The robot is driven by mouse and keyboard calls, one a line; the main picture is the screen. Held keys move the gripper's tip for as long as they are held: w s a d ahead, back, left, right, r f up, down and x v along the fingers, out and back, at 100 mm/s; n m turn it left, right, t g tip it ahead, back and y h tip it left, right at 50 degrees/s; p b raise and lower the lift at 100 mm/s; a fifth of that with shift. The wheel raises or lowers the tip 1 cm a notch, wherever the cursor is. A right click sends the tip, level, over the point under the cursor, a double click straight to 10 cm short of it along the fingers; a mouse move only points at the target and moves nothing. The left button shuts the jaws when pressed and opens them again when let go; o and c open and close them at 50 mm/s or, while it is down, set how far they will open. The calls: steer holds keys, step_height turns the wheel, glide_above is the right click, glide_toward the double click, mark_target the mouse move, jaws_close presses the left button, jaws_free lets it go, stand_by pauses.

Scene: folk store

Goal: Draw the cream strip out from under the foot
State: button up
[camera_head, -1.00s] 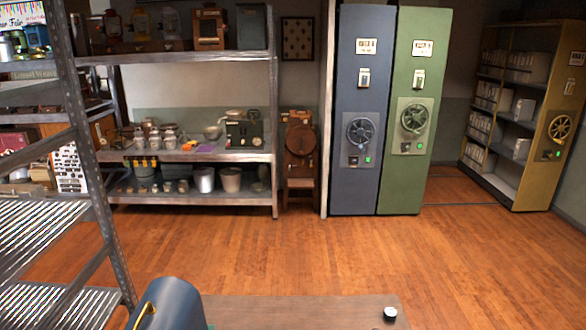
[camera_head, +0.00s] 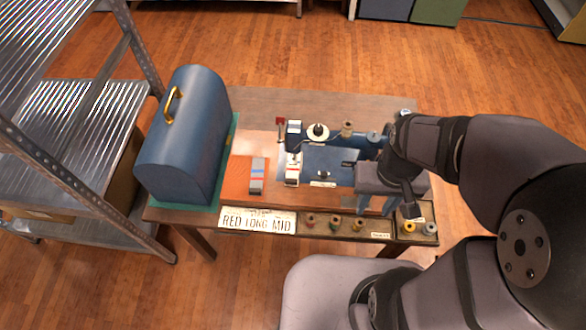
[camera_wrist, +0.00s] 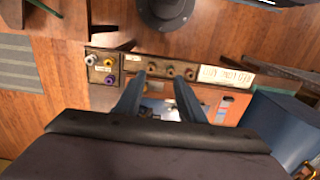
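A blue sewing machine (camera_head: 345,137) stands on the wooden table. Its head and foot are at its left end. A small pale piece (camera_head: 292,170), which looks like the cream strip, lies under that end; the foot's contact with it is too small to make out. My gripper (camera_head: 376,206) is over the right part of the table, to the right of the pale piece and apart from it. In the wrist view my gripper (camera_wrist: 158,92) has its two fingers apart with nothing between them. The strip cannot be clearly picked out in the wrist view.
A blue domed case (camera_head: 183,135) with a brass handle stands at the table's left. An orange board (camera_head: 240,176) with a striped block (camera_head: 257,176) lies between case and machine. A tray of spools (camera_head: 345,236) and a letter sign (camera_head: 257,220) line the front edge. A grey stool (camera_head: 320,290) stands in front.

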steer(key=shift+o, duration=0.6)
steer(key=shift+f, duration=0.1)
steer(key=s+a+f+n+g+b, duration=0.25)
steer(key=a+f+b, duration=0.25)
steer(key=f, duration=0.4)
steer(key=w+a+f+n+h+b, duration=0.1)
steer(key=w+a+f+n+b, duration=0.1)
steer(key=w+a+f+n, duration=0.45)
steer(key=w+a+n+t, duration=0.1)
steer(key=w+n, duration=0.3)
steer(key=n, duration=0.5)
steer(key=w+a+n+t, duration=0.1)
steer(key=w+a+n, duration=0.3)
steer(key=n, duration=0.5)
steer(key=w+a+n+t+y, duration=0.1)
steer(key=w+a+n+t, duration=0.1)
steer(key=w+n, duration=0.3)
steer(key=a+n, duration=0.1)
steer(key=n, duration=0.3)
steer(key=shift+w+a, duration=0.25)
steer(key=shift+w, duration=0.15)
